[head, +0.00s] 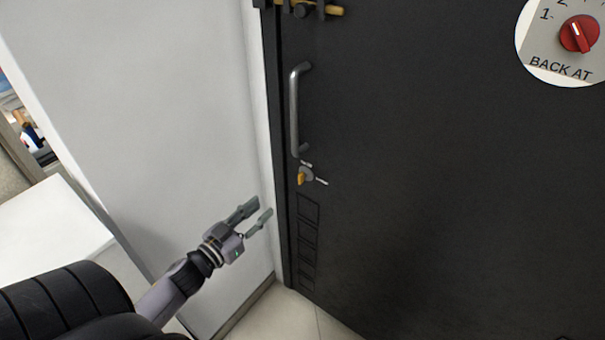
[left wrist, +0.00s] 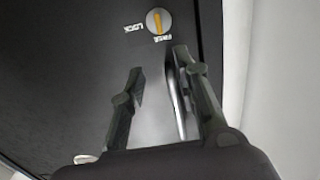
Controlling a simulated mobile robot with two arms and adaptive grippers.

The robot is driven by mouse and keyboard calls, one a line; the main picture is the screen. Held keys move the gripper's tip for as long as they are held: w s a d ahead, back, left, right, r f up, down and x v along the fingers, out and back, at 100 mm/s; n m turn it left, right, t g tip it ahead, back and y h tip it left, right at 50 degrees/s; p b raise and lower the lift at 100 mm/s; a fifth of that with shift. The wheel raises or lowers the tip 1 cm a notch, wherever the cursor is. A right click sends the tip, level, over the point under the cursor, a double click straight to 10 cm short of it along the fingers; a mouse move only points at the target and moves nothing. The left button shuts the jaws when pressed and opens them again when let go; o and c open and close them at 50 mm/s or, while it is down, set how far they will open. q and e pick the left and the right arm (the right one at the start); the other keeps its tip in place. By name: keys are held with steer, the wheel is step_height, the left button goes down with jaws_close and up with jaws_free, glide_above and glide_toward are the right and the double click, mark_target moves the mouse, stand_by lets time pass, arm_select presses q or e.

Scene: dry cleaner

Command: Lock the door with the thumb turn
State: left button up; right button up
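The dark door (head: 430,180) fills the right of the head view. Its thumb turn (head: 301,178) is a yellow tab on a small round plate, below the grey pull handle (head: 295,110). In the left wrist view the thumb turn (left wrist: 158,21) is at the top, with the labels "LOCK" and "FREE" beside it; the tab lies nearer "FREE". My left gripper (head: 263,209) is open and empty, below and left of the thumb turn, apart from it. Its fingers (left wrist: 158,75) frame the lower part of the wrist view. My right gripper is not in view.
A yellow and dark bolt-like fitting (head: 318,9) sits high on the door. A white wall (head: 160,110) stands left of the door frame. A round sign with a red dial (head: 578,35) is at the upper right. A white surface (head: 45,230) is at the left.

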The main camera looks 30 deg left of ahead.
mark_target(299, 176)
arm_select(q)
steer(key=w, duration=1.1)
steer(key=w+d, duration=0.1)
steer(key=w, duration=0.4)
steer(key=shift+w+d+p, duration=0.1)
steer(key=shift+w+p, duration=0.05)
steer(key=shift+p, duration=0.25)
steer(key=shift+c, duration=0.3)
jaws_close()
